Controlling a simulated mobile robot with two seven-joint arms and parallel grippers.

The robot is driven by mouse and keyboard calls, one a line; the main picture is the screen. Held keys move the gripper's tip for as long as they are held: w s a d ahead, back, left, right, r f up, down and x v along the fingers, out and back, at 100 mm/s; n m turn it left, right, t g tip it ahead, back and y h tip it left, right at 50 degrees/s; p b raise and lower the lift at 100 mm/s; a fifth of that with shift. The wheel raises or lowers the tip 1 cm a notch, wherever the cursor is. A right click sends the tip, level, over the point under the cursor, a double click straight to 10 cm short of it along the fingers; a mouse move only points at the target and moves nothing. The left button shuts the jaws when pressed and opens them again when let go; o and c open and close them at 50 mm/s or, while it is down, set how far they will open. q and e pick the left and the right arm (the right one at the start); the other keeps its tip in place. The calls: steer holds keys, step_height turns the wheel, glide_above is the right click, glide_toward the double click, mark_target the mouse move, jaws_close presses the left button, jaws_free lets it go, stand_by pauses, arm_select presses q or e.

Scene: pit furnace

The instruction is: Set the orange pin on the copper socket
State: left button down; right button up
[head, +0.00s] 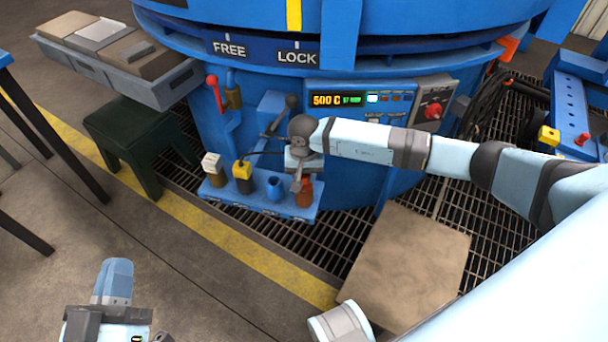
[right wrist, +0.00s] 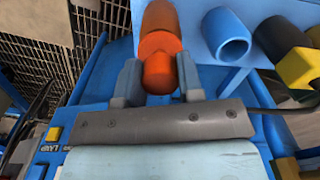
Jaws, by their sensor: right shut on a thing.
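The orange pin (right wrist: 158,72) is between the two fingers of my right gripper (right wrist: 158,84) in the right wrist view, and the gripper is shut on it. The pin's wide collar lies over the mouth end of the copper socket (right wrist: 158,16). I cannot tell whether the pin is inside the socket or just above it. In the head view my right gripper (head: 300,181) is over the right end of the blue shelf, and the copper socket (head: 304,196) is partly hidden below it. My left gripper (head: 114,278) is at lower left, fingers together and empty, away from the shelf.
The blue shelf (head: 225,197) also holds an empty blue socket (head: 273,188), a black socket with a yellow plug (head: 243,172) and a white-topped one (head: 211,163). A control panel (head: 362,101) with a lever beside it is close behind my right gripper.

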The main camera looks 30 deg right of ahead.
steer(key=shift+f+b, duration=0.45)
steer(key=shift+f, duration=0.15)
stand_by(0.3)
steer(key=o, duration=0.7)
